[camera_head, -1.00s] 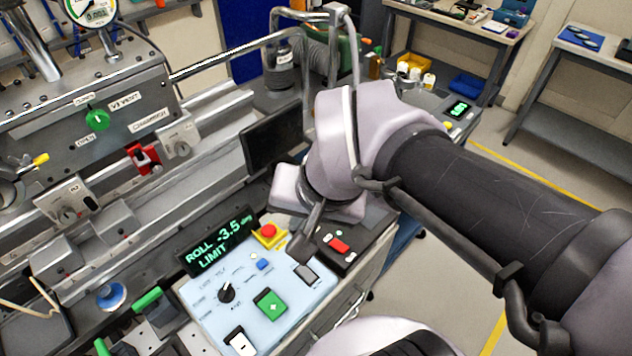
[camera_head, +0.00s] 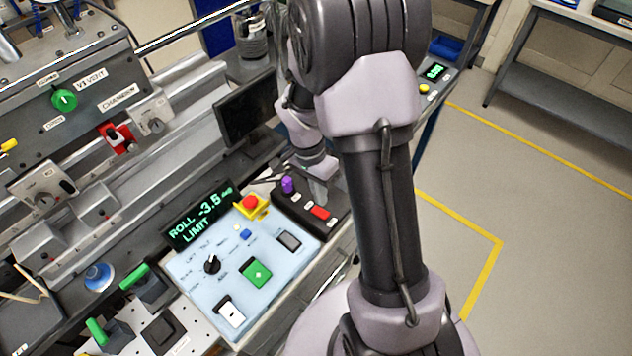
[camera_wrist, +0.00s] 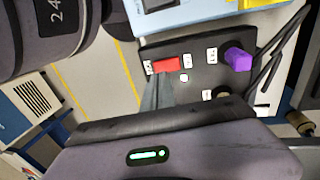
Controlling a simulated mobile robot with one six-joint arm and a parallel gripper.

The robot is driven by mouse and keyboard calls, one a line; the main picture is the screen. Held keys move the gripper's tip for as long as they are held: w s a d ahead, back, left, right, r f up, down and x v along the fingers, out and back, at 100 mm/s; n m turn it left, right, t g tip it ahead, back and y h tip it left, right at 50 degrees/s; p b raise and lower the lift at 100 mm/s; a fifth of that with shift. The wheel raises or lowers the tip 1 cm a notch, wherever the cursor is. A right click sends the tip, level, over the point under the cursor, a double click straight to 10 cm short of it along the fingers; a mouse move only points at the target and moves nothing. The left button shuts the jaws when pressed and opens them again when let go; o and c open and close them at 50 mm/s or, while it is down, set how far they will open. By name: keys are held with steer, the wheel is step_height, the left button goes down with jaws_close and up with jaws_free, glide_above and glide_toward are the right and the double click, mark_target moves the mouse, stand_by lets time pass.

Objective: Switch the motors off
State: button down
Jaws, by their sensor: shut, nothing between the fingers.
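A black switch box (camera_head: 293,222) sits at the right end of the bench, beside the light blue control panel. It carries a red rocker switch (camera_head: 319,212) and a purple knob (camera_head: 288,185). The small labels are too small to read. My gripper (camera_wrist: 158,82) is shut and empty, its fingertips close to the red rocker; contact cannot be told. My arm partly hides the box in the head view.
The blue panel (camera_head: 205,287) has a green button (camera_head: 256,272), a white rocker (camera_head: 231,314), a black dial and a yellow-based red button (camera_head: 251,204). A display (camera_head: 201,216) reads ROLL -3.5 deg LIMIT. A dark screen (camera_head: 246,104) stands behind. Open floor lies right.

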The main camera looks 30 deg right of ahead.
mark_target(324, 213)
steer(key=b+x, duration=0.1)
steer(key=x, duration=0.3)
steer(key=shift+f, duration=0.25)
